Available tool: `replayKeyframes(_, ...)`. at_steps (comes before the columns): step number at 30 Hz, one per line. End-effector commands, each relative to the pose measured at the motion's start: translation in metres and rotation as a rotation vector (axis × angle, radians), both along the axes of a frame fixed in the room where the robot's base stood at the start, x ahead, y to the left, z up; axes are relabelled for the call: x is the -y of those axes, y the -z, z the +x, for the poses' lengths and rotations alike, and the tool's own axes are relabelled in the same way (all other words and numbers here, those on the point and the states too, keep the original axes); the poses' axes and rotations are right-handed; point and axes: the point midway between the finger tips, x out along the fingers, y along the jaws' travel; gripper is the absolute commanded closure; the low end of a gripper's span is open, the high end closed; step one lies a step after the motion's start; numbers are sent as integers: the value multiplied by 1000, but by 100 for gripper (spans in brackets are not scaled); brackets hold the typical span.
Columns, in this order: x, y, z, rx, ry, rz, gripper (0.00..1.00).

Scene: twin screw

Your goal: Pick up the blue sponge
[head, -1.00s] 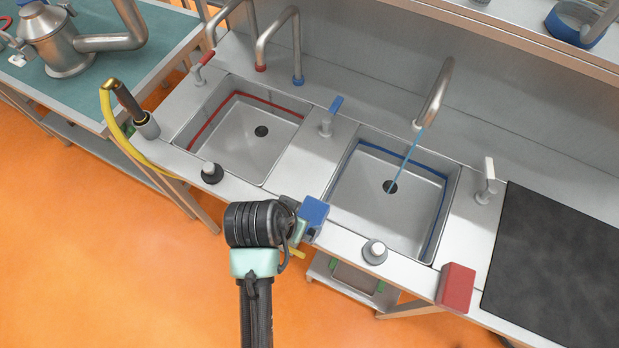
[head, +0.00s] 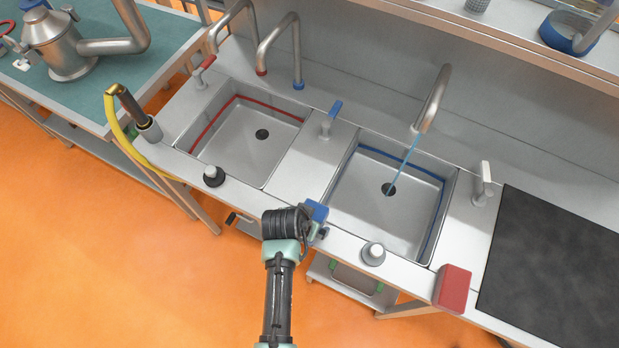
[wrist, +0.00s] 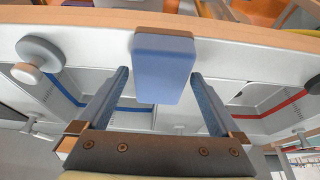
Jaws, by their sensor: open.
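The blue sponge (head: 317,210) sits on the metal counter's front strip, between the two sinks, partly hidden by my arm in the head view. In the wrist view the blue sponge (wrist: 164,65) stands between the two open fingers of my gripper (wrist: 162,85). A gap shows on both sides of it, so the fingers do not visibly touch it. In the head view my gripper (head: 316,228) is at the counter edge beside the sponge, mostly hidden by my own wrist.
A red sponge-like block (head: 453,288) sits at the counter's front right, beside a black board (head: 550,260). Grey knobs stand on the front strip, one (head: 373,253) right of the blue sponge. Water runs into the right sink (head: 425,215). The left sink (head: 240,150) looks empty.

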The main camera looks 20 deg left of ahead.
Motion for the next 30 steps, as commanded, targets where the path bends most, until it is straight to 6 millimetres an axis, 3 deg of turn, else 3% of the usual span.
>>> replayKeyframes(12,0,9,3,0,0,1,2)
replayKeyframes(24,0,9,3,0,0,1,73)
replayKeyframes(25,0,9,3,0,0,1,74)
replayKeyframes(26,0,9,3,0,0,1,82)
replayKeyframes(30,0,8,3,0,0,1,82)
